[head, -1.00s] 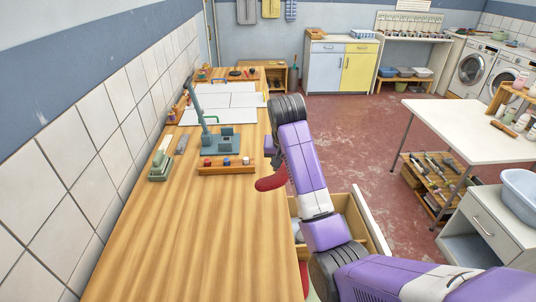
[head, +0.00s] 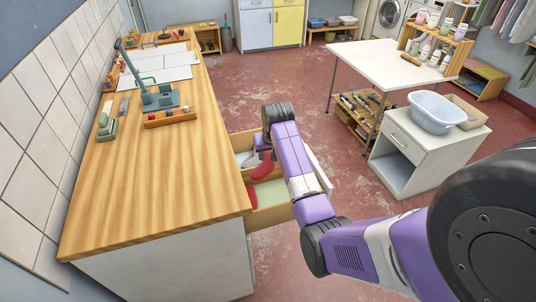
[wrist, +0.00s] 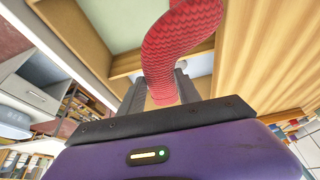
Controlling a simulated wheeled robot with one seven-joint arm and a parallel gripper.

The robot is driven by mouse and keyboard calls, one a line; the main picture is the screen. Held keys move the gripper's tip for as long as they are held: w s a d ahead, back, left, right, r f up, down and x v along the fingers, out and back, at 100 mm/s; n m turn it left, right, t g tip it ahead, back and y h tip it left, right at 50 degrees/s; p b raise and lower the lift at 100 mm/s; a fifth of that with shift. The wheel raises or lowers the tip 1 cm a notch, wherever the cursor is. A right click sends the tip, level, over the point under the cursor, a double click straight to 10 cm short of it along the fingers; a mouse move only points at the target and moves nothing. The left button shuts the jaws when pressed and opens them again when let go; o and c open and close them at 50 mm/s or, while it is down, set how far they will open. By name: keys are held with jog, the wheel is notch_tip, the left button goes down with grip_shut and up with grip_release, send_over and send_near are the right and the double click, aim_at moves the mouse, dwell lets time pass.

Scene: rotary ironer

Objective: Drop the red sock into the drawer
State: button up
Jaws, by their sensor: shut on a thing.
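The red sock (head: 263,166) hangs from my gripper (head: 264,150) over the open drawer (head: 290,212) at the right side of the wooden counter. In the wrist view the ribbed red sock (wrist: 178,38) is pinched between the two grey fingers (wrist: 160,92). The drawer has a wooden divider (wrist: 128,64) between compartments. One compartment has a pale green floor (wrist: 108,22); the other holds a pale grey item (head: 244,160). Another red thing (head: 252,197) shows at the near left of the green compartment. I cannot tell whether the held sock touches the drawer.
The wooden counter (head: 165,175) lies left of the drawer, with a grey stand (head: 160,98) and a small rack (head: 172,118) further back. A white table (head: 385,62) and a white cabinet with a blue basin (head: 436,110) stand right. Red floor between is clear.

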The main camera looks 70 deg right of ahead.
jog(key=shift+d+f, duration=0.1)
jog(key=shift+f, duration=0.05)
jog(key=shift+f+b, duration=0.45)
jog(key=shift+f, duration=2.4)
jog(key=o, duration=1.4)
jog(key=b+v, duration=0.1)
jog(key=v, duration=0.6)
jog(key=shift+r, duration=0.35)
